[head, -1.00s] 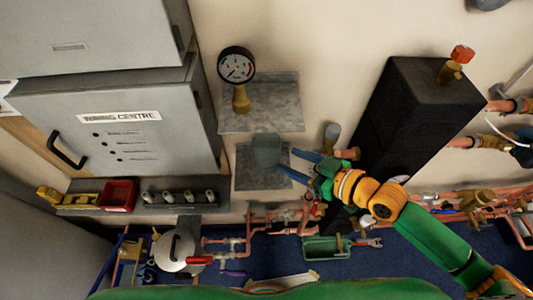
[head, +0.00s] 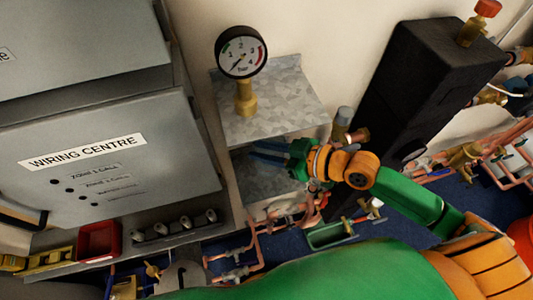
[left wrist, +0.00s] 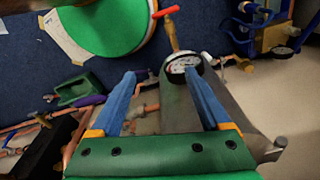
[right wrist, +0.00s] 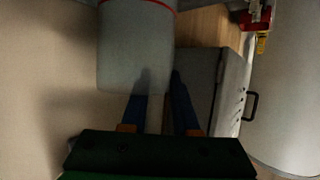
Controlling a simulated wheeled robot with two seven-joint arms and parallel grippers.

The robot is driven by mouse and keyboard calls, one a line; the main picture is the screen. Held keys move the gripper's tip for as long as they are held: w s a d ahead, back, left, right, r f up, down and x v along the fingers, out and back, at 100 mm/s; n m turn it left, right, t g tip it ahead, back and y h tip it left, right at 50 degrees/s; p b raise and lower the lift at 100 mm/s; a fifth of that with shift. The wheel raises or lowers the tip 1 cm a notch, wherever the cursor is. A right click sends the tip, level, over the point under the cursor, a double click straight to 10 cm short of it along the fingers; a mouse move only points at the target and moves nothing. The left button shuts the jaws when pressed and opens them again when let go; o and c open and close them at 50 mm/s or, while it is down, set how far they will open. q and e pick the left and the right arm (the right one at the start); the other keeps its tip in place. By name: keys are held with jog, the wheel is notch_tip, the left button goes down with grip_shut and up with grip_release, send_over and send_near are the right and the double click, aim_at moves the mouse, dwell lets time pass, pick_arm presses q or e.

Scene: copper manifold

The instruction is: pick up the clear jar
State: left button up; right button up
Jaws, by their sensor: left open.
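In the right wrist view a grey, see-through-looking jar (right wrist: 135,50) fills the upper middle, with a thin red line at its top edge. My right gripper (right wrist: 160,78) has its blue fingers at the jar's lower edge. One fingertip shows dimly within its outline, the other along its right edge. The fingers are somewhat apart; a grip is unclear. In the head view the right gripper (head: 269,153) points left over the lower grey shelf (head: 262,185); the jar is hidden there. My left gripper (left wrist: 158,75) is open and empty in the left wrist view.
A pressure gauge (head: 241,52) stands on the upper shelf (head: 275,110), just above my right fingers. The grey wiring centre (head: 110,140) is left, a tall black block (head: 425,90) right. Copper pipes (head: 255,250) run below. A red bin (head: 98,240) sits lower left.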

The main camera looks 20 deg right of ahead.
jog(key=shift+s+d, duration=0.25)
grip_shut()
jog(key=shift+s+d+r, duration=0.1)
jog(key=shift+a, duration=0.3)
dwell(0.4)
